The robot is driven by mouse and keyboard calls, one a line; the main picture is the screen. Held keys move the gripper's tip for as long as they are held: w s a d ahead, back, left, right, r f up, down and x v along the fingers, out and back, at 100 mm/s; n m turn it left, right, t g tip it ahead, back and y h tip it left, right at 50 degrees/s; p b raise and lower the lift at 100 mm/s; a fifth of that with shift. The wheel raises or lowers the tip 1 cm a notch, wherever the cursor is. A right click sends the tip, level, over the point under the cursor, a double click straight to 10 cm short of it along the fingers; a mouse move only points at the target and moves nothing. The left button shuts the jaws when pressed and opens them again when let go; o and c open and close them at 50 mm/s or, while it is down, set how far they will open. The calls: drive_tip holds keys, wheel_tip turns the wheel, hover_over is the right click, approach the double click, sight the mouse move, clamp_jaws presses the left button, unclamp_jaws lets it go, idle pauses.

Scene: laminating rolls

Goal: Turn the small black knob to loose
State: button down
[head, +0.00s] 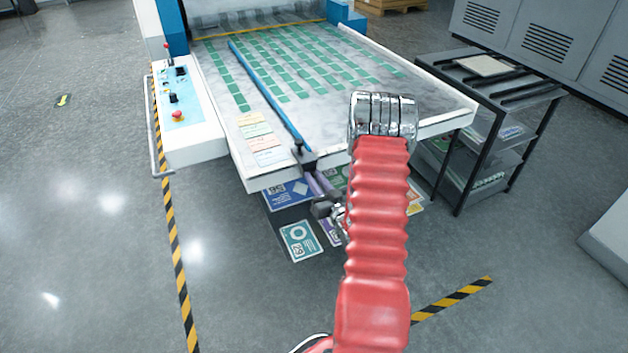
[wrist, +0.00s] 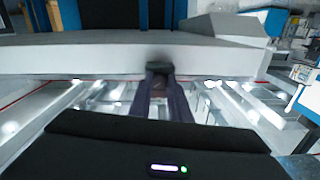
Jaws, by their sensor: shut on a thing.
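A small black knob (head: 304,157) sits at the front edge of the machine's white bed, at the near end of a long blue bar (head: 262,90). My gripper (head: 312,172) reaches up to it from the front with dark purple fingers. In the wrist view the fingers (wrist: 161,76) point straight ahead and are shut on the black knob (wrist: 159,66), which looks blurred. The fingertips hide part of the knob. No loose or tight marking can be made out, so I cannot tell how far it is turned.
The white bed (head: 440,115) carries rows of green rectangles and several pastel cards. A control panel (head: 190,110) with a red button stands left. A dark shelf rack (head: 500,110) stands right. Colored cards (head: 300,240) lie below the bed edge.

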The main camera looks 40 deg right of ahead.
drive_tip(key=shift+m, duration=0.8)
drive_tip(key=c, duration=1.6)
unclamp_jaws()
drive_tip(key=shift+c, duration=0.2)
drive_tip(key=shift+s, duration=0.15)
drive_tip(key=v, duration=1.3)
drive_tip(key=shift+s+a, duration=0.2)
drive_tip(key=shift+s, duration=0.05)
drive_tip(key=shift+f, duration=0.1)
